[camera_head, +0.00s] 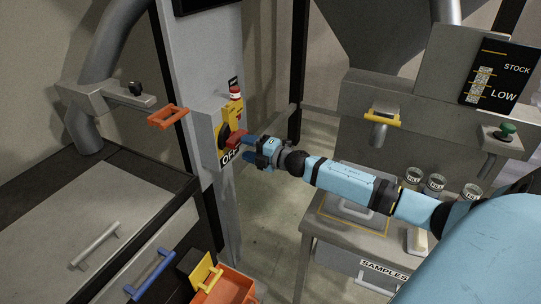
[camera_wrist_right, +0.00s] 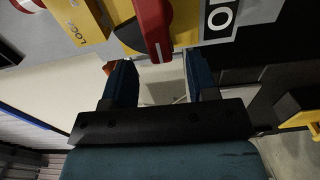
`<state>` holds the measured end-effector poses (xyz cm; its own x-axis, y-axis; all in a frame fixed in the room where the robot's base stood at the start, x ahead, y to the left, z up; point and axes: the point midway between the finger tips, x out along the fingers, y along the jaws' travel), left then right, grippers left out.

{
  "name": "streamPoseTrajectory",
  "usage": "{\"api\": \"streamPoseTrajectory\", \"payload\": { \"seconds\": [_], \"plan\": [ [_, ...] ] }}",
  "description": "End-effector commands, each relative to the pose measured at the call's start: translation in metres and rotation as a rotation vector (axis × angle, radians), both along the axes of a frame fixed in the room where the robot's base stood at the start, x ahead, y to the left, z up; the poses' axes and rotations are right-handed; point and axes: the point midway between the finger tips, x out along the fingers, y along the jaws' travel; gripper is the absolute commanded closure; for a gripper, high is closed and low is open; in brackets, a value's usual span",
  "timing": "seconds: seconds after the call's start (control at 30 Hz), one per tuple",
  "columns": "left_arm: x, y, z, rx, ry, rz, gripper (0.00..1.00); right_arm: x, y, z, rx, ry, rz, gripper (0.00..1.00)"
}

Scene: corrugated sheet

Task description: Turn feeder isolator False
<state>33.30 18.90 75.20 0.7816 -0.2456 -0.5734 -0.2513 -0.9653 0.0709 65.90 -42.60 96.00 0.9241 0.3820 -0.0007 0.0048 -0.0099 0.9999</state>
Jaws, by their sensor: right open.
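In the right wrist view the red handle (camera_wrist_right: 154,28) shows at the top, above the space between the fingers. My right gripper (camera_head: 252,146) is close in front of the handle; in the wrist view its two blue fingers (camera_wrist_right: 158,80) stand apart with nothing between them. I cannot tell whether a finger touches the handle. My left gripper is not in view.
A red-capped part (camera_head: 235,92) sits above the isolator. An orange handle (camera_head: 168,116) juts out at left, over a dark-topped cabinet (camera_head: 110,190). An orange bin (camera_head: 232,286) is below. A table (camera_head: 313,222) with several jars stands at right, under my arm.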

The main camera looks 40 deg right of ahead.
Motion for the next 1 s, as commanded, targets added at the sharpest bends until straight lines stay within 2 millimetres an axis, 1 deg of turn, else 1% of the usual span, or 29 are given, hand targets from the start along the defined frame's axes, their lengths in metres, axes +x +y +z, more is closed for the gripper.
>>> {"api": "streamPoseTrajectory", "payload": {
  "seconds": [0.03,0.2,0.3,0.5,0.7,1.0],
  "plan": [
    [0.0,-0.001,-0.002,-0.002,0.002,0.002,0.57,-0.012,-0.004,-0.003,-0.002,0.004,0.001,0.47],
    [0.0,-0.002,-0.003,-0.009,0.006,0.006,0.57,-0.042,-0.017,-0.002,-0.002,0.002,0.001,0.47],
    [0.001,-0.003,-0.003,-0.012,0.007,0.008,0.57,-0.058,-0.023,-0.002,-0.001,0.003,0.0,0.47],
    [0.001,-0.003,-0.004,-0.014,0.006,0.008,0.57,-0.079,-0.032,-0.001,0.0,0.001,0.001,0.47],
    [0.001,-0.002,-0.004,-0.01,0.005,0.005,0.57,-0.086,-0.035,0.0,-0.001,0.001,0.001,0.47],
    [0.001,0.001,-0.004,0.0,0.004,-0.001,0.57,-0.086,-0.035,0.0,-0.001,0.0,0.001,0.47]
  ]
}}
